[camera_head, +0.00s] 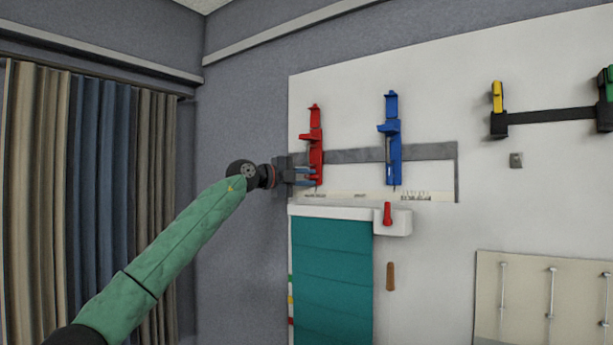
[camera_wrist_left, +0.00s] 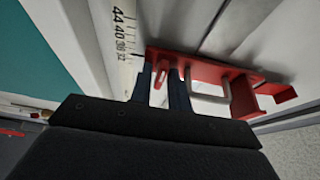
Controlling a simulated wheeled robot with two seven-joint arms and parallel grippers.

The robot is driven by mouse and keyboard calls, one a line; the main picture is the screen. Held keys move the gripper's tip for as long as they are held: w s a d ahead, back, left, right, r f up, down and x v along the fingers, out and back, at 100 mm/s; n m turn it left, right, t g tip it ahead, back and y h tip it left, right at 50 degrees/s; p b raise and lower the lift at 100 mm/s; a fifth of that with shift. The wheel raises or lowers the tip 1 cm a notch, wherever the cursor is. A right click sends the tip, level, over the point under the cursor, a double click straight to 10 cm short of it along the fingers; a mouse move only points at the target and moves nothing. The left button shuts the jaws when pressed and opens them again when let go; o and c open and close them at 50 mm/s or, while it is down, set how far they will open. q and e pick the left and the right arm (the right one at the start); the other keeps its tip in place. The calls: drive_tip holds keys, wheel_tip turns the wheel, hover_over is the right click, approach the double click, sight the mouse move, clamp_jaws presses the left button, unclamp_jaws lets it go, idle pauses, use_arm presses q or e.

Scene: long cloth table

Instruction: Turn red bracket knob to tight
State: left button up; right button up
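The red bracket (camera_head: 315,145) is mounted upright on the white wall panel, left of the blue bracket. In the left wrist view the red bracket (camera_wrist_left: 215,75) runs across the upper right, with a small red knob (camera_wrist_left: 160,75) at its near end. My left gripper (camera_head: 308,177) is at the bracket's lower end. In the wrist view its two dark fingers (camera_wrist_left: 162,90) stand apart, one on each side of the knob, with a light gap showing between them. Whether either finger touches the knob is hard to tell. My right gripper is not in view.
The blue bracket (camera_head: 392,140) hangs to the right on the same grey strip. Below are a printed scale (camera_head: 360,196), a teal cloth (camera_head: 330,275) and a white box with a red handle (camera_head: 387,214). Curtains (camera_head: 90,180) hang at the left.

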use_arm(q)
clamp_jaws()
